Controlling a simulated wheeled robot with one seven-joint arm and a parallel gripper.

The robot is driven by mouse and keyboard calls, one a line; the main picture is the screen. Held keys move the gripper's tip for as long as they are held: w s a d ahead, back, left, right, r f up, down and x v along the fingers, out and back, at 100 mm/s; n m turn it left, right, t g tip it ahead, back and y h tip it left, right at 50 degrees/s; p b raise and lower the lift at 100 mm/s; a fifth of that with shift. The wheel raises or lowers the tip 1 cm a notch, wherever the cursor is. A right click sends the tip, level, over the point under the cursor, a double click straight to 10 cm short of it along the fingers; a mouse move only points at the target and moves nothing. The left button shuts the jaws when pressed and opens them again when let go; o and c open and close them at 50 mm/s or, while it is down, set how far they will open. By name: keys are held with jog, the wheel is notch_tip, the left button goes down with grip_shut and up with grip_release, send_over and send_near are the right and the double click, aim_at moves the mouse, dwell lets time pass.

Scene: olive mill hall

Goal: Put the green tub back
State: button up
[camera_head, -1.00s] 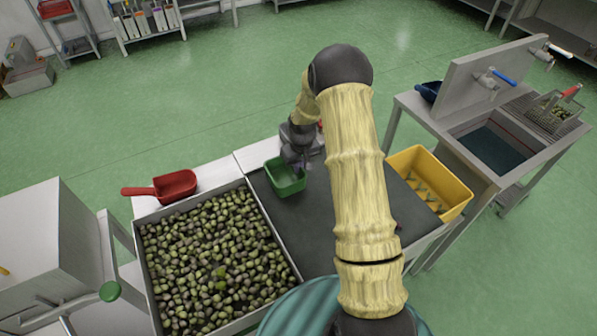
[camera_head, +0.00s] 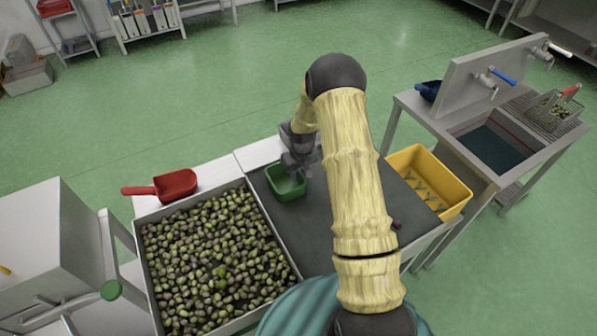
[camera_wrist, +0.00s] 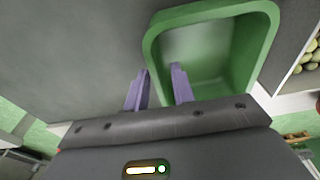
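The green tub (camera_head: 284,193) stands on the dark top of the work table (camera_head: 318,235), just right of the olive tray. It looks upright and empty. In the wrist view the tub (camera_wrist: 235,70) fills the upper right. My gripper (camera_wrist: 160,75) has its two purple fingers apart, straddling the tub's near-left wall: one finger is outside, one inside. A gap shows beside the wall, so the fingers do not appear clamped on it. In the head view my gripper (camera_head: 295,175) is at the tub's right rim, its fingertips partly hidden.
A tray of olives (camera_head: 293,268) is left of the tub. A red scoop (camera_head: 176,185) lies behind the tray. A yellow bin (camera_head: 447,190) stands at the right, with a sink (camera_head: 495,150) beyond. A small dark red thing (camera_head: 397,225) lies beside my arm.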

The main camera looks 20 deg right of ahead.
notch_tip(320, 180, up, 12)
jog(key=s+b, duration=0.1)
jog(key=shift+s+d+b, duration=0.15)
jog(key=shift+s+b, duration=0.05)
jog(key=shift+b, duration=0.1)
jog(key=shift+r, duration=0.1)
dwell(0.5)
jog(key=s+a+r, duration=0.1)
jog(key=s+r, duration=0.2)
jog(key=s, duration=0.5)
jog(key=s+a+r+m, duration=0.1)
jog(key=s+a+r, duration=0.1)
jog(key=s, duration=0.5)
jog(key=s+a+r+m+t, duration=0.1)
jog(key=s+r, duration=0.3)
jog(key=s, duration=0.4)
jog(key=shift+s+a+r, duration=0.15)
jog(key=shift+s+a, duration=0.2)
jog(key=shift+a, duration=0.2)
